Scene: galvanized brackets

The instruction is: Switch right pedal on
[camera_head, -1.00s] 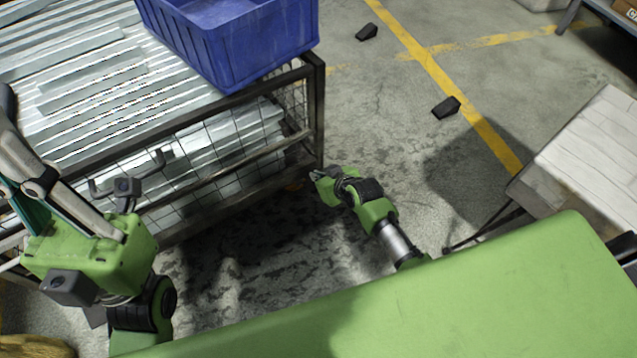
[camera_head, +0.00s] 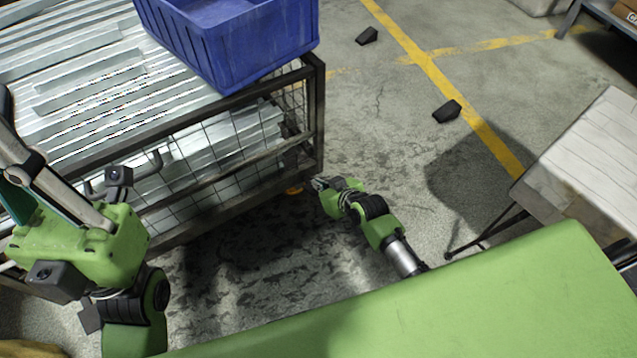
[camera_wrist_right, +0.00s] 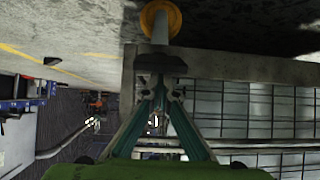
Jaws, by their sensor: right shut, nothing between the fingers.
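A yellow caster wheel (camera_head: 294,190) shows under the near right corner of the metal cage cart (camera_head: 314,120). In the right wrist view the yellow wheel (camera_wrist_right: 160,18) with a pale grey part below it is at the top, just beyond my fingers. I cannot make out a separate pedal or whether it is on. My right gripper (camera_head: 317,183) is low by that corner, just right of the wheel; its fingertips (camera_wrist_right: 160,84) are shut and empty. Contact with the caster cannot be told. My left gripper (camera_head: 30,180) is at the left edge, its tips cut off.
Metal profiles (camera_head: 90,90) fill the cart, and a blue crate (camera_head: 240,45) stands on its right end. Two black wedges (camera_head: 367,36) (camera_head: 446,111) lie on the floor by a yellow line. A white-topped stand (camera_head: 590,150) is at right.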

